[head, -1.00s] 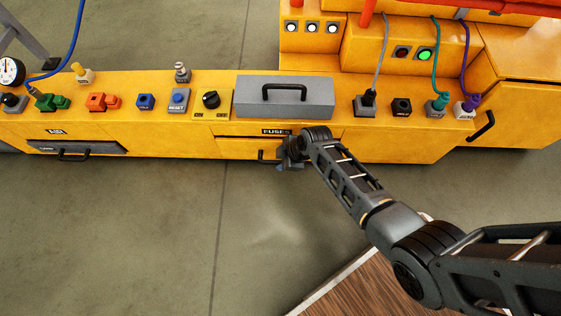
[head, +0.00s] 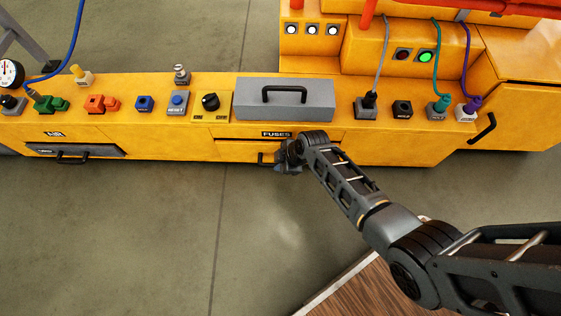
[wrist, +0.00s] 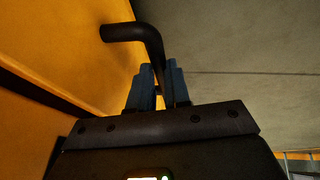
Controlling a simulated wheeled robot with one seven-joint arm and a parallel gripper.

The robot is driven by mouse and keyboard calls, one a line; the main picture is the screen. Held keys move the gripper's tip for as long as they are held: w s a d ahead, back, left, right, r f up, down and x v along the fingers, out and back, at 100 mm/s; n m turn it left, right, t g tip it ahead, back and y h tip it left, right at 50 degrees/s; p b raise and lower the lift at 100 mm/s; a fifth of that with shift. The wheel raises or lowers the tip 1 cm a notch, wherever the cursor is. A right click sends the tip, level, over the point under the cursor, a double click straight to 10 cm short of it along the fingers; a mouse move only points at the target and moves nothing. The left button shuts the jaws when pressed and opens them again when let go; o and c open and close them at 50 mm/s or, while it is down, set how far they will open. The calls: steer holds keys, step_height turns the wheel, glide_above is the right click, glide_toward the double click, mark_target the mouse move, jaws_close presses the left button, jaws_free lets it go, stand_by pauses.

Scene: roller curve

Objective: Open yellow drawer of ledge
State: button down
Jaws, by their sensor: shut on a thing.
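The yellow drawer (head: 235,151) is in the front of the yellow ledge (head: 215,116), under the FUSES label (head: 277,134) in the head view. Whether its front stands slightly out is hard to tell. Its black bar handle (head: 263,158) is partly hidden by my gripper (head: 284,161). In the wrist view, my gripper (wrist: 157,92) has its blue fingers shut on the dark handle (wrist: 140,32). The handle's bent end sticks out past the fingertips, beside the yellow front.
A grey box (head: 285,98) with a black handle sits on the ledge above. A black rotary switch (head: 210,101) and several buttons and plugs line the ledge top. A grey drawer (head: 77,150) is at the left. The floor (head: 180,230) in front is clear.

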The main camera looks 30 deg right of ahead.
stand_by(0.3)
steer(key=s+a+p, duration=0.5)
steer(key=s+a, duration=0.3)
steer(key=s, duration=0.2)
steer(key=shift+s, duration=0.4)
steer(key=c, duration=1.1)
jaws_free()
steer(key=shift+d, duration=0.1)
steer(key=p+v, duration=0.4)
steer(key=v, duration=0.3)
steer(key=shift+s+r, duration=0.15)
steer(key=shift+r, duration=0.2)
